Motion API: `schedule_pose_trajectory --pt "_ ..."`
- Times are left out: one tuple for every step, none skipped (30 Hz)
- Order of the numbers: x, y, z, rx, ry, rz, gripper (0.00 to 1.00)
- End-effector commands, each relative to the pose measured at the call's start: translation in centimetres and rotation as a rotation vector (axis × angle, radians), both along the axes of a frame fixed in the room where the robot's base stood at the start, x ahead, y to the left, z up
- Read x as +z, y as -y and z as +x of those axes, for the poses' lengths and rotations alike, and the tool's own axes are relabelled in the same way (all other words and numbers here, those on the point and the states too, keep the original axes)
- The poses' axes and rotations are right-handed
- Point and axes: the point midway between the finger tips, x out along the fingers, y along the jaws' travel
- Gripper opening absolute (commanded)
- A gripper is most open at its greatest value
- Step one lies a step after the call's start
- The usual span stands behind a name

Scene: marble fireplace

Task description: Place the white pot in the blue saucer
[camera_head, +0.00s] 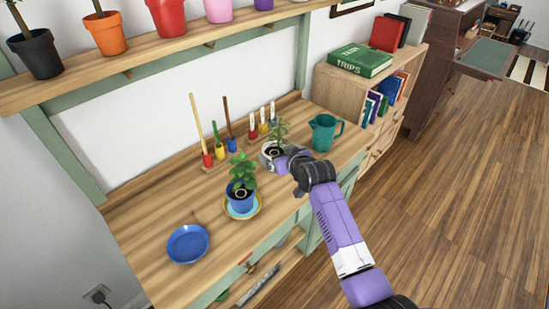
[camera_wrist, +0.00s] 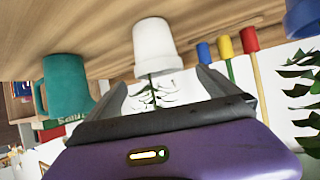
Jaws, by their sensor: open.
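The white pot (camera_head: 267,160) with a small green plant stands upright at the back of the wooden bench, partly hidden by my gripper (camera_head: 281,164). In the wrist view the white pot (camera_wrist: 154,42) appears upside down, just beyond the gap between my two open fingers (camera_wrist: 161,80). The plant's leaves show between the fingers; whether a finger touches the pot I cannot tell. The blue saucer (camera_head: 188,244) lies empty at the bench's front left.
A blue pot (camera_head: 240,196) with a plant stands in a yellow-rimmed saucer (camera_head: 231,214) between the white pot and the blue saucer. A teal jug (camera_head: 322,133) stands right of my gripper. Tools in a rack (camera_head: 218,160) stand behind. A shelf of pots (camera_head: 150,52) hangs above.

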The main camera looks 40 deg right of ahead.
Motion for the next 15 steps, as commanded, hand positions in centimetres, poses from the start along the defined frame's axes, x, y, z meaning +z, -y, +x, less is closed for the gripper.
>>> schedule_pose_trajectory --pt "-0.2 0.2 0.5 -0.001 0.001 -0.001 1.0" --pt "-0.3 0.3 0.6 -0.001 0.001 -0.001 1.0" --pt "-0.5 0.4 0.8 -0.001 0.0 0.0 1.0" --pt "-0.6 0.4 0.9 -0.001 0.0 0.0 1.0" --pt "-0.6 0.4 1.0 -0.001 0.0 0.0 1.0" --pt "-0.7 0.5 1.2 -0.002 0.0 -0.001 1.0" --pt "-0.8 0.6 1.3 -0.002 0.001 -0.001 1.0" --pt "-0.9 0.6 1.5 -0.002 0.001 -0.001 1.0" --pt "-1.1 0.7 1.7 -0.002 0.0 -0.001 1.0" --pt "-1.2 0.8 2.0 -0.002 0.0 0.0 1.0" --pt "-1.5 0.9 2.2 -0.002 0.0 0.0 1.0" --pt "-1.7 1.1 2.6 -0.002 0.0 0.0 1.0" --pt "-2.0 1.2 2.9 -0.002 0.0 0.0 1.0" --pt "-2.2 1.3 3.2 -0.002 0.0 -0.001 1.0" --pt "-2.5 1.4 3.5 -0.002 -0.001 -0.001 1.0"
